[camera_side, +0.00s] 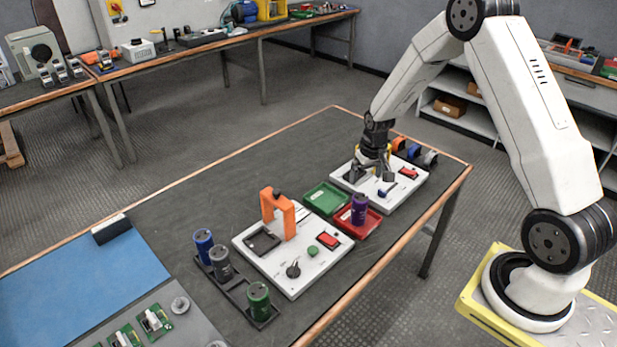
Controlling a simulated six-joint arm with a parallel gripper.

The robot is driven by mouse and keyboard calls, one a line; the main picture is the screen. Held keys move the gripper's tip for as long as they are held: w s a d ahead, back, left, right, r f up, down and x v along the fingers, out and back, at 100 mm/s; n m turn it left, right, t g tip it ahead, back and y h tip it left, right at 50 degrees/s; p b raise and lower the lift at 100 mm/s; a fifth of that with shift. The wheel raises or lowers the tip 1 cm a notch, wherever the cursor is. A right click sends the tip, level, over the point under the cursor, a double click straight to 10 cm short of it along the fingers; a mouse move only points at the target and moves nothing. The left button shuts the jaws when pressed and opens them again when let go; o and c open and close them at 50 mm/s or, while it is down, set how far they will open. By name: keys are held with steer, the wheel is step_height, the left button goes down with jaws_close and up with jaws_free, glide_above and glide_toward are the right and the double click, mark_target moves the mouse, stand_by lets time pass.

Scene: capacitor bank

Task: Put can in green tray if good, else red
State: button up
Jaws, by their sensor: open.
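The green tray (322,196) lies mid-table and looks empty. The red tray (372,226) lies beside it on the near side, and a purple can (359,208) stands upright in or at its edge. Blue (204,245), grey (220,264) and green (258,301) cans stand in a dark rack (231,292) at the table's near side. My gripper (371,176) is open, low over the right-hand white panel (411,190), behind the trays and apart from the cans. My fingertips are small and partly merge with dark parts on that panel.
A left-hand white panel (265,268) with an orange arch (279,215), a dark square recess, a red switch and a knob stands between rack and trays. Orange, blue and grey parts (414,153) stand behind the right-hand panel. A blue mat (60,285) covers the table's left end. The table's far-left middle is clear.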

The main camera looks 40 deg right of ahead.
steer(key=shift+r, duration=0.35)
stand_by(0.4)
steer(key=s+a+r+n, duration=0.2)
steer(key=s+a+r, duration=0.3)
steer(key=s+a, duration=0.2)
steer(key=s+a+r+n+t, duration=0.1)
steer(key=s+a+r, duration=0.4)
steer(key=a, duration=0.5)
steer(key=s+n, duration=0.1)
steer(key=s, duration=0.1)
steer(key=shift+s+a+r+y, duration=0.3)
steer(key=shift+s+r, duration=0.1)
